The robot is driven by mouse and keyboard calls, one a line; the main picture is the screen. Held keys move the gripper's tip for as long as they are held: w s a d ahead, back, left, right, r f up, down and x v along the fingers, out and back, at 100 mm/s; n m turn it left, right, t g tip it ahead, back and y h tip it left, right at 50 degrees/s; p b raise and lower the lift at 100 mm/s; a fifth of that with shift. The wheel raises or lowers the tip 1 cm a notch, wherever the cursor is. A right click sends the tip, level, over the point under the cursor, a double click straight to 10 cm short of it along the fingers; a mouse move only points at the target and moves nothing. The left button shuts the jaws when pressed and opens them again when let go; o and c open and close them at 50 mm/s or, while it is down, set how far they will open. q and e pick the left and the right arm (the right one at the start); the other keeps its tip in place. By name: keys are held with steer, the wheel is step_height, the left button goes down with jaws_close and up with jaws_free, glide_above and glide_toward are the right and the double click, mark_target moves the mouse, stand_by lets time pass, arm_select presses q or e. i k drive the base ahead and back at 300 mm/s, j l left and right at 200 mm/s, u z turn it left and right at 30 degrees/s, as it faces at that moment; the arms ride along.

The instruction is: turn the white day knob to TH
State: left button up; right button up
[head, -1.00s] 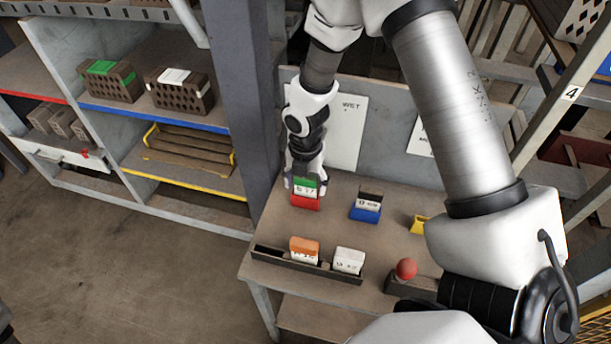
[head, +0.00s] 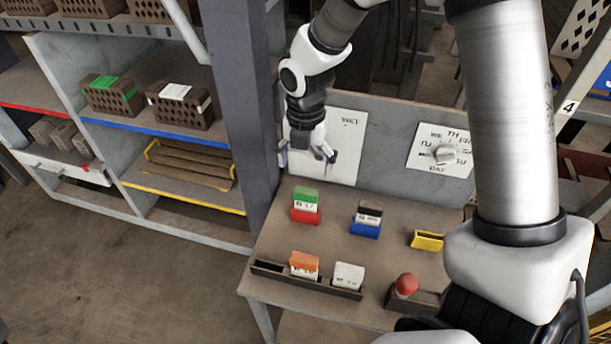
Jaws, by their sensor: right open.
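The white day knob (head: 445,154) sits in the middle of a white day panel (head: 428,165) on the grey backboard, right of centre in the head view. Day letters ring it; TH is printed above the knob, and WE, FR and DAY can be read in part. Which letter the knob points to is too small to tell. My right gripper (head: 308,158) is open and empty, in front of the left backboard panel, above the green and red block and well left of the knob. My left gripper is not in view.
On the bench stand a green-topped card in a red holder (head: 305,206), a dark-topped card in a blue holder (head: 366,219), an empty yellow holder (head: 427,240), a dark rack (head: 330,287) with orange and white cards, and a red button (head: 406,284). A grey post (head: 247,110) stands left.

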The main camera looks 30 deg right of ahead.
mark_target(446, 154)
steer(key=k, duration=1)
